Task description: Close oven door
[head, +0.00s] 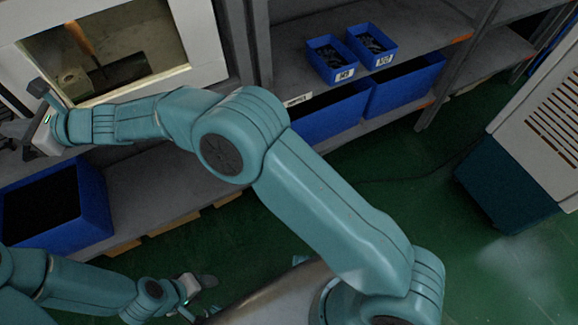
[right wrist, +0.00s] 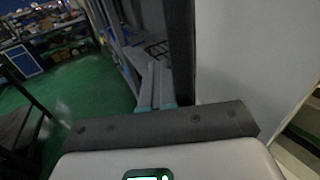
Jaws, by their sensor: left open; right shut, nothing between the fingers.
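The oven (head: 208,40) is a white box at the upper left of the head view. Its framed front shows a lit inside with a dark block, and a bright strip along the lower edge. I cannot tell the door's exact angle. My right gripper (head: 30,122) is shut and empty at the left edge, by the oven's lower left corner; its arm crosses in front of the shelf. In the right wrist view its dark fingers (right wrist: 165,128) lie beside a pale panel (right wrist: 245,60) and a dark upright bar. My left gripper (head: 202,297) is open and empty, low over the floor.
A grey shelf (head: 150,205) runs below the oven. A white and teal cabinet (head: 510,185) stands at right. The green floor (head: 420,190) between is clear.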

